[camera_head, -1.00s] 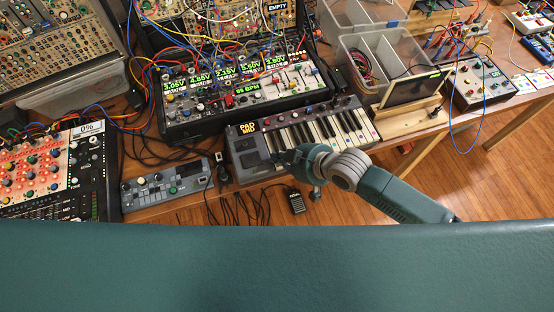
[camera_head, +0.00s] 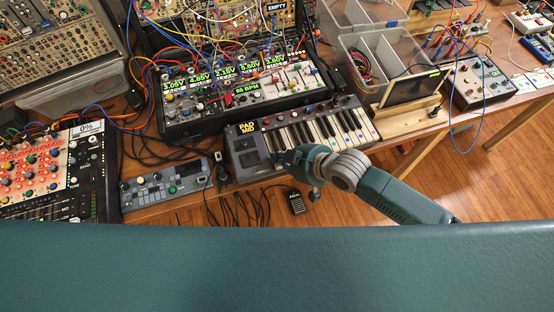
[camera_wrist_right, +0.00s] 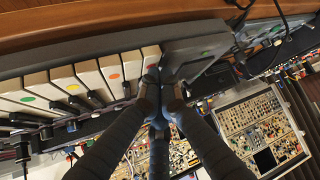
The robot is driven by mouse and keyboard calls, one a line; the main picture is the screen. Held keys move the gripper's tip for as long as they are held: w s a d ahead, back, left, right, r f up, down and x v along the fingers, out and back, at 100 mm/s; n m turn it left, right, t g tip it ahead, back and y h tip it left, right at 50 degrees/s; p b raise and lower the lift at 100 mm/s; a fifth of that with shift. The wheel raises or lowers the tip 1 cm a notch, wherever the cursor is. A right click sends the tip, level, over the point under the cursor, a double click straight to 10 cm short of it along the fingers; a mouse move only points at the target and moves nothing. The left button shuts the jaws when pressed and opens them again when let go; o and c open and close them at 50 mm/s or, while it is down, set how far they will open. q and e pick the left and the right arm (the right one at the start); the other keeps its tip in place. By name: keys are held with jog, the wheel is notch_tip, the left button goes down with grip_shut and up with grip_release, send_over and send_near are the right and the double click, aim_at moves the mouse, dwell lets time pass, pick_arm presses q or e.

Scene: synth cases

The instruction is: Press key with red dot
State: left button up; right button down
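The small keyboard (camera_head: 243,157) lies at the table's front edge in the head view, its white keys (camera_head: 350,122) running to the right. In the right wrist view the white keys carry coloured dots: a green-dot key (camera_wrist_right: 28,99), a yellow-dot key (camera_wrist_right: 73,87) and an orange-dot key (camera_wrist_right: 114,75). Contact with a key cannot be told. My left gripper is out of view.
A synth case (camera_head: 250,95) with cables and displays stands behind the keyboard. A small grey device (camera_head: 165,187) is to its left, and a dark screen on a wooden stand (camera_head: 411,90) to its right. Loose black cables hang at the front edge.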

jog(key=shift+s+d+f, duration=0.2)
jog(key=shift+s+f, duration=0.35)
jog(key=shift+f, duration=0.3)
jog(key=shift+r, duration=0.1)
jog(key=shift+w+r+p, duration=0.15)
jog(key=shift+r+p, duration=0.2)
jog(key=shift+p, duration=0.15)
jog(key=shift+w+a+r, duration=0.15)
jog(key=shift+r, duration=0.1)
notch_tip(320, 180, up, 6)
jog(key=p, duration=0.6)
jog(key=shift+w, duration=0.15)
jog(key=shift+f, duration=0.25)
jog(key=shift+a+r, duration=0.1)
